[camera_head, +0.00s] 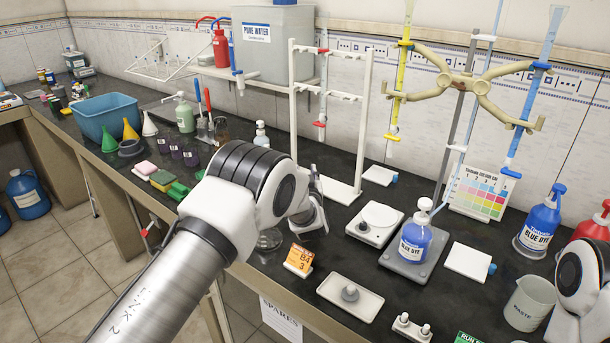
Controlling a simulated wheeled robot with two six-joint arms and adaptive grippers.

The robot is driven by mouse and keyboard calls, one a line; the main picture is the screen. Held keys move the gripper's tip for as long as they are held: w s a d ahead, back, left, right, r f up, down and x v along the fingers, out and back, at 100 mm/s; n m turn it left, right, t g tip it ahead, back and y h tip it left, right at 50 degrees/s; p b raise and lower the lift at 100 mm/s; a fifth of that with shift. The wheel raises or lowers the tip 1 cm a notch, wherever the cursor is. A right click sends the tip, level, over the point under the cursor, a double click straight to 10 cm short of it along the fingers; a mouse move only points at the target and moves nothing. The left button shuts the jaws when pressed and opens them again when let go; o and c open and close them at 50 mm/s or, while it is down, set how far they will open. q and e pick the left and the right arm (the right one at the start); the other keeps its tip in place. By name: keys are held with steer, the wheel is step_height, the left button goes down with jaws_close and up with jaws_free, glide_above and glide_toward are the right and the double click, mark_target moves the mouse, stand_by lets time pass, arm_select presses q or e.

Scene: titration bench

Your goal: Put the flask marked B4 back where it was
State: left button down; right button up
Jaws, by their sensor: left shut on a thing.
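My left gripper (312,205) is over the bench, left of the white stirrer, and its fingers are mostly hidden behind my own wrist. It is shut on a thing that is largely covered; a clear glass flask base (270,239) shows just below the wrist. I cannot read any mark on the glass, nor tell whether its base touches the bench. An orange card marked B4 (299,260) stands on the bench just right of and nearer than the glass. Of my right arm only a link shows at the right edge; its gripper is out of view.
A white rack (357,135) stands behind the left gripper. A white stirrer (375,222), a blue dye bottle (415,242) on a grey plate, and a shallow tray (350,297) are to the right. Sponges (162,178) and a blue basin (105,115) are left.

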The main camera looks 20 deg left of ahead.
arm_select(q)
steer(key=shift+f, duration=0.4)
steer(key=c, duration=0.7)
jaws_free()
steer(key=shift+c, duration=0.2)
steer(key=shift+r, duration=0.1)
steer(key=b+v, duration=0.1)
steer(key=v, duration=0.6)
steer(key=shift+s, duration=0.35)
